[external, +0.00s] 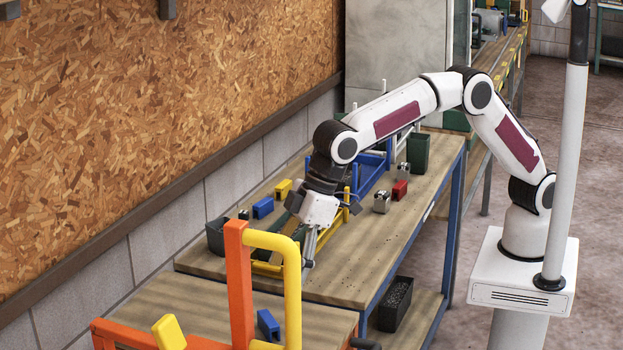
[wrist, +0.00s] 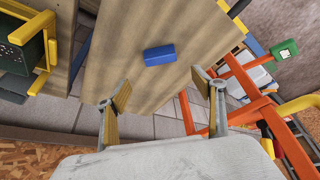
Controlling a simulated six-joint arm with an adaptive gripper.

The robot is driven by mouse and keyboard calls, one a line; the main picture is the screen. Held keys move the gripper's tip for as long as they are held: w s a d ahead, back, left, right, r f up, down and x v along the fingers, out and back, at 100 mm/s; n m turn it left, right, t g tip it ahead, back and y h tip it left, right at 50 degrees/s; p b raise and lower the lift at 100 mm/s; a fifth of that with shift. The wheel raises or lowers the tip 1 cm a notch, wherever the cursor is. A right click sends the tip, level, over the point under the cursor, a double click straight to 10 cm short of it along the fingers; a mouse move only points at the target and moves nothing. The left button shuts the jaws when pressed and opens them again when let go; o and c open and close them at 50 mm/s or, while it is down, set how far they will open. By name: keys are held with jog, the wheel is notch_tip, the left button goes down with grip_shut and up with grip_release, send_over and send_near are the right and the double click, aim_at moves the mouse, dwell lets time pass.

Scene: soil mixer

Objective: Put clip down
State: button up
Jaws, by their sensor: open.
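My gripper (external: 308,258) is open, over the near end of the long workbench. In the wrist view its two fingers (wrist: 164,93) stand wide apart with nothing between them. A small blue block-like piece (wrist: 160,55) lies flat on a wooden tabletop beyond the fingertips, apart from them. It appears to be the blue piece (external: 268,325) on the nearer table in the external view, partly behind the orange and yellow frame. I cannot tell for sure whether this piece is the clip.
An orange post (external: 240,285) with a yellow bar (external: 292,290) stands close by my gripper. The long bench holds another blue piece (external: 263,208), a red block (external: 399,190), a dark green bin (external: 418,152) and a yellow and blue rack. The bench's front right is clear.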

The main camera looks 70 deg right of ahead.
jog(key=s+d+r+m, duration=0.1)
jog(key=d+r, duration=0.4)
jog(key=d, duration=0.6)
jog(key=d+r+m+t+h, duration=0.15)
jog(key=d+r, duration=0.25)
jog(key=d, duration=0.8)
jog(key=s+d+r+m, duration=0.15)
jog(key=d+r, duration=0.35)
jog(key=d, duration=0.6)
jog(key=s+d+f+m+h, duration=0.1)
jog(key=s+d+f+m, duration=0.1)
jog(key=s+d, duration=0.8)
jog(key=s+d+f+m, duration=0.3)
jog(key=s+d+f, duration=0.1)
jog(key=s+d, duration=0.6)
jog(key=shift+d+t+h, duration=0.3)
jog(key=shift+t+h, duration=0.05)
jog(key=shift+t, duration=0.1)
jog(key=c, duration=0.9)
